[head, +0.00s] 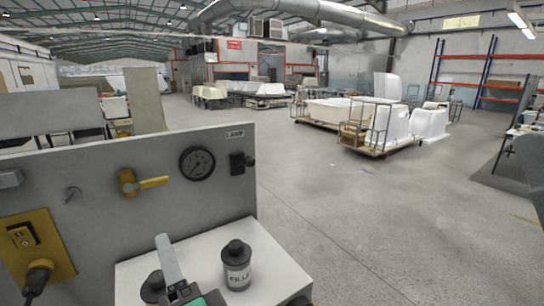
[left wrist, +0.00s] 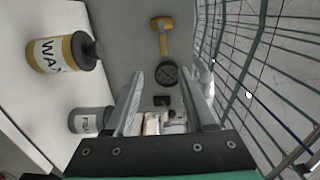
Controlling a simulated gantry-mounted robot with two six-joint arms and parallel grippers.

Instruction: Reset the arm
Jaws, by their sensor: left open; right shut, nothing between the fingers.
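My left gripper (head: 164,242) is low in the head view, in front of the grey panel (head: 110,170) and over the white shelf (head: 210,265). The left wrist view shows its two grey fingers (left wrist: 165,72) spread apart with nothing held between them. A grey bottle with a dark cap and a label (head: 237,268) stands on the shelf to the right of the gripper; it also shows in the left wrist view (left wrist: 90,120). A yellow can with a dark top and a partly visible label (left wrist: 65,52) is in the left wrist view. My right gripper is in no view.
The panel carries a round gauge (head: 197,163), a yellow valve handle (head: 143,183), a black switch under a LAMP label (head: 241,162) and a yellow socket plate (head: 38,245). Green wire mesh (left wrist: 262,70) fills the right of the left wrist view. Open floor (head: 370,220) lies right.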

